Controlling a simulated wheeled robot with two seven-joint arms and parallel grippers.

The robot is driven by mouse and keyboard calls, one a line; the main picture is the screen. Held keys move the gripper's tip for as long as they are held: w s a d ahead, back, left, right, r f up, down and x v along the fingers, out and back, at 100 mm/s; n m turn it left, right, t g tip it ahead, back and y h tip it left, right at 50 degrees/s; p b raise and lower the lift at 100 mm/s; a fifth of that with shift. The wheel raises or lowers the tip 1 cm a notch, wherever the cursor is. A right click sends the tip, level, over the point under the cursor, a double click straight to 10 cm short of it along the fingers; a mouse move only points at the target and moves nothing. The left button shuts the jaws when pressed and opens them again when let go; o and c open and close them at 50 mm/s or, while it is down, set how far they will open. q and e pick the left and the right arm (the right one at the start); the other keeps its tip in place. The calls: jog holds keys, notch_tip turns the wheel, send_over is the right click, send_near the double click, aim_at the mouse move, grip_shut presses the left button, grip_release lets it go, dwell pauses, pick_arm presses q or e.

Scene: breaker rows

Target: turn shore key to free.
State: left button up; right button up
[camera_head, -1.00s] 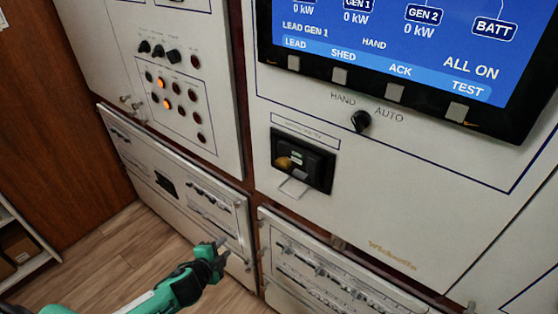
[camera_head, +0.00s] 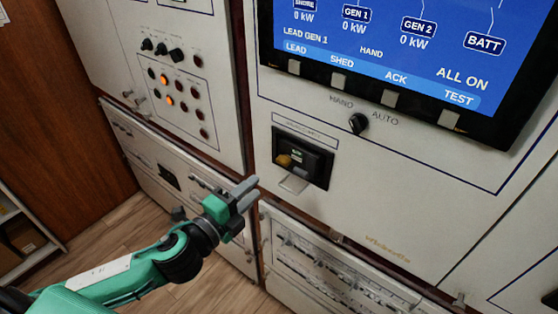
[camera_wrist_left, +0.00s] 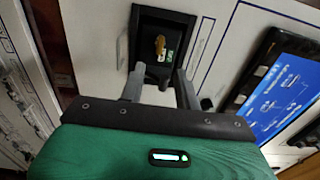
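The shore key appears as a small brass-yellow key (camera_head: 284,160) in a black recessed box (camera_head: 318,180) on the white panel. In the left wrist view the key (camera_wrist_left: 160,44) sits upright in the recess, beside a small green-and-white label. My left gripper (camera_head: 251,191) is open, with its two grey fingers apart and nothing between them. It is left of and below the box in the head view. In the left wrist view the fingers (camera_wrist_left: 160,88) point toward the box, apart from the key. My right gripper is not in view.
A grey flap (camera_head: 294,183) juts out below the box. A HAND/AUTO knob (camera_head: 358,123) and a blue screen (camera_head: 390,45) are above it. A lower panel with rows of breakers (camera_head: 320,270) stands under it. Wooden floor (camera_head: 95,240) is clear at left.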

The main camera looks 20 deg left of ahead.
aim_at(281, 164)
pick_arm(q)
jog(key=p+x, duration=0.3)
jog(key=x, duration=0.7)
jog(key=shift+w+d+p, duration=0.15)
jog(key=shift+w+p, duration=0.2)
jog(key=shift+w, duration=0.05)
jog(key=shift+f, duration=0.1)
grip_shut()
